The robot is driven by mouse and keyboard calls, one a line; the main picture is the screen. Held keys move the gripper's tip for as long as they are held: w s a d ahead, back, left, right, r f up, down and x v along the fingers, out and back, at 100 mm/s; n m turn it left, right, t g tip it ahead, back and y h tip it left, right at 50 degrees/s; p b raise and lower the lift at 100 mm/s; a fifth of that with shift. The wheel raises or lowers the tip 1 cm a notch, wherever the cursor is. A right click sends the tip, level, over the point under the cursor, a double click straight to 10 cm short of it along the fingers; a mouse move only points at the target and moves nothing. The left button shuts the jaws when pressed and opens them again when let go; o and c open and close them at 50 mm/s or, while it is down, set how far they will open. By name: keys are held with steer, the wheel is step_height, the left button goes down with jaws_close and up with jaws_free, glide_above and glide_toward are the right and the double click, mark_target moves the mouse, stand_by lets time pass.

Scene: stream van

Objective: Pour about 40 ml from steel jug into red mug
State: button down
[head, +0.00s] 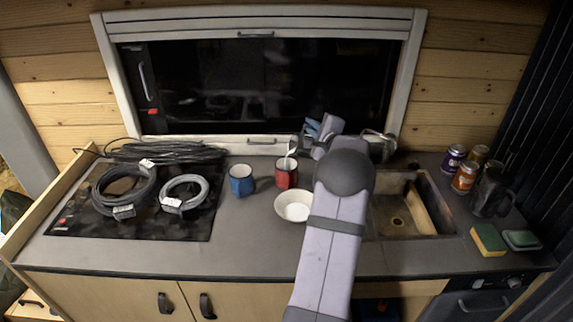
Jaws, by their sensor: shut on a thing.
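My gripper (311,130) is behind and to the right of the red mug, shut on the jug. Its fingertips are small and partly hidden by my wrist. I cannot tell whether liquid is flowing or how full the mug is.
The blue mug (241,180) is left of the red mug. The white bowl (293,206) is close in front. Cable coils (124,190) lie on the black hob at left. The sink (405,215), cans (464,177) and a sponge (487,240) are at right.

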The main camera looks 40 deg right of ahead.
steer(key=shift+s+d+r, duration=0.2)
stand_by(0.3)
steer(key=shift+w+a+r+n, duration=0.15)
steer(key=shift+r+n, duration=0.1)
steer(key=shift+n, duration=0.15)
stand_by(0.8)
stand_by(0.4)
